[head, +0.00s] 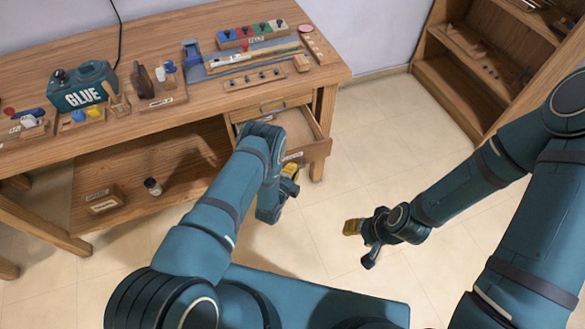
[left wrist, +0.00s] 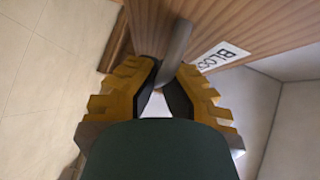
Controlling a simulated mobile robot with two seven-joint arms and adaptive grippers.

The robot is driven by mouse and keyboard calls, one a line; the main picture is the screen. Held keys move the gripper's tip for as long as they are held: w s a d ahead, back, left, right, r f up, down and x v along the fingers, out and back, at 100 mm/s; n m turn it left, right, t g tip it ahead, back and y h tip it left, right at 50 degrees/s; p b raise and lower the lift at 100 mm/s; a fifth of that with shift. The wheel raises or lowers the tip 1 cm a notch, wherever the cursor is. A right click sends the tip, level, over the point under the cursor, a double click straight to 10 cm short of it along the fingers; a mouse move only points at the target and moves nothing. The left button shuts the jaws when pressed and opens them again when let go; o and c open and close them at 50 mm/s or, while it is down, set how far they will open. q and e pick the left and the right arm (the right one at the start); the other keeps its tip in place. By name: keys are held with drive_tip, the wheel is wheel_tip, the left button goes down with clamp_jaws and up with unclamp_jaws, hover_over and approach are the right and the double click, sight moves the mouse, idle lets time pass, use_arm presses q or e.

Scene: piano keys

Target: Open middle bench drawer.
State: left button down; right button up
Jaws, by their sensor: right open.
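The wooden workbench (head: 334,72) has a drawer (head: 318,147) standing open under its right end, below a closed front (head: 285,103). The open drawer's inside looks bare where I see it. The left wrist view shows its wooden front (left wrist: 245,25) with a label (left wrist: 222,56) reading "BLO…", partly cut off, and a grey curved handle (left wrist: 177,50). My left gripper (left wrist: 163,88) has its fingers closed in around the handle; my forearm hides most of this in the head view (head: 289,180). My right gripper (head: 358,243) is open and empty over the floor.
A small box (head: 104,200) and a jar (head: 152,186) stand on the lower shelf. A bookcase (head: 450,75) stands at the right. Floor between is clear.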

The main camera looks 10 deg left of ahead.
use_arm(q)
drive_tip(key=shift+d, duration=0.15)
drive_tip(key=c, duration=1.1)
unclamp_jaws()
drive_tip(key=shift+w, duration=0.1)
drive_tip(key=shift+o, duration=0.2)
drive_tip(key=v, duration=1.2)
